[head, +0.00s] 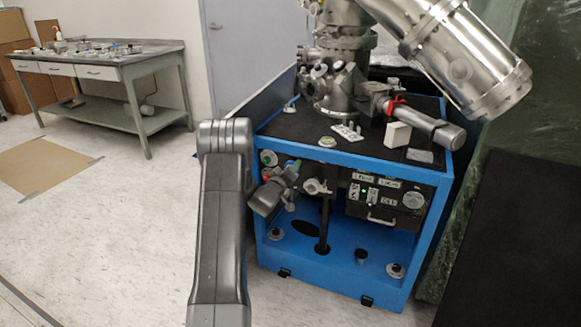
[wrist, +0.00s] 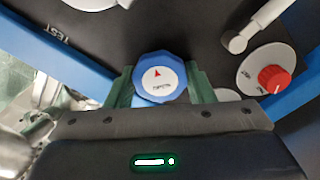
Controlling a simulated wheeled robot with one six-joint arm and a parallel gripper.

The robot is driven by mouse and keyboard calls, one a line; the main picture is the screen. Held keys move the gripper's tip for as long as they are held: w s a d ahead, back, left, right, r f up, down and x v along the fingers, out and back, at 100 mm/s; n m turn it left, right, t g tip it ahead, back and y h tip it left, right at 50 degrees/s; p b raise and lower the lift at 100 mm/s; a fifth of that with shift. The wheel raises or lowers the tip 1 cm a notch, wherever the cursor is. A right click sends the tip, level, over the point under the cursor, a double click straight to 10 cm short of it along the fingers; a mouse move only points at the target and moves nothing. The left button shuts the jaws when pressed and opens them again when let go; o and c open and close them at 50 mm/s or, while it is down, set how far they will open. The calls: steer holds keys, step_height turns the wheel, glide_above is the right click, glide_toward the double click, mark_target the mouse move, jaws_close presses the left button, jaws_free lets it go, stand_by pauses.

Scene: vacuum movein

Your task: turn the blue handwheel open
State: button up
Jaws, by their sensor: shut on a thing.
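The blue handwheel (wrist: 143,88) shows in the wrist view, a faceted blue rim around a white cap. The cap bears a red arrow and small dark lettering that I cannot read. My gripper (wrist: 160,84) has its green fingers on the left and right of the wheel, shut on its rim. In the head view my gripper (head: 292,165) is at the upper left of the blue cart's front.
A red knob (wrist: 274,78) on a white disc sits right of the handwheel. A grey lever (wrist: 238,44) lies between them. The blue cart (head: 340,288) carries steel vacuum parts (head: 340,85) and a black control box (head: 385,205). Open floor lies left, before a workbench (head: 110,72).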

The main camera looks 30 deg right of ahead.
steer(key=n+p, duration=0.2)
steer(key=n, duration=0.4)
steer(key=shift+n, duration=0.3)
stand_by(0.4)
steer(key=o, duration=1)
steer(key=shift+c, duration=0.2)
